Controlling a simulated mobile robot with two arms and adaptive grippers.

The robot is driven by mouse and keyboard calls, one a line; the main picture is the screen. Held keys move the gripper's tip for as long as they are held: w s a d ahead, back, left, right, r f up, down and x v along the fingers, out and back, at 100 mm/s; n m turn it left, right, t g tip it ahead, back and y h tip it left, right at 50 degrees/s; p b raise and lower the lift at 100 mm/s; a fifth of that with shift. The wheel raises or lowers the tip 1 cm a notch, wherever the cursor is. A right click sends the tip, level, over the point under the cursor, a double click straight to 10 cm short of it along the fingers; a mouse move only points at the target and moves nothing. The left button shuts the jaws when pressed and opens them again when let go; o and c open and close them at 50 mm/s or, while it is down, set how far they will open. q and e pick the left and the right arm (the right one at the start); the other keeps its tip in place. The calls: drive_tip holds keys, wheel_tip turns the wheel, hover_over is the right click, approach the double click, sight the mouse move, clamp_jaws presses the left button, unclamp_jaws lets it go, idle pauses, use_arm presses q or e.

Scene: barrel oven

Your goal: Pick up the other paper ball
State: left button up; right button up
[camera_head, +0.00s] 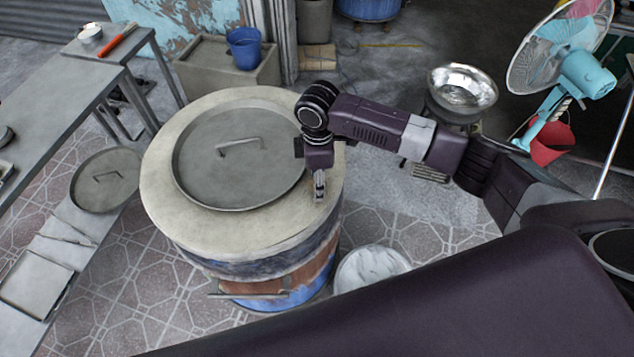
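No paper ball can be made out for sure in the head view. My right gripper (320,187) points down at the right part of the barrel oven's (165,190) pale top, beside the round metal lid (225,175). It looks narrow and small, and I cannot tell whether its fingers are open or shut or hold anything. The lid lies on the oven top with its handle up. My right arm hides part of the oven's far right rim. My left gripper is not in view.
A pale round container (368,268) stands on the floor right of the oven, partly hidden by my body. A metal bowl (462,88), a teal fan (585,72) and a red bucket (552,143) stand right. Tables and a second lid (105,192) are left.

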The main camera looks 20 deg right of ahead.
drive_tip(key=c, duration=0.4)
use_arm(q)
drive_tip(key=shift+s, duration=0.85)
use_arm(e)
drive_tip(key=shift+c, duration=0.2)
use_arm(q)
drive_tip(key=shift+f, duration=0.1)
use_arm(e)
drive_tip(key=shift+r, duration=0.15)
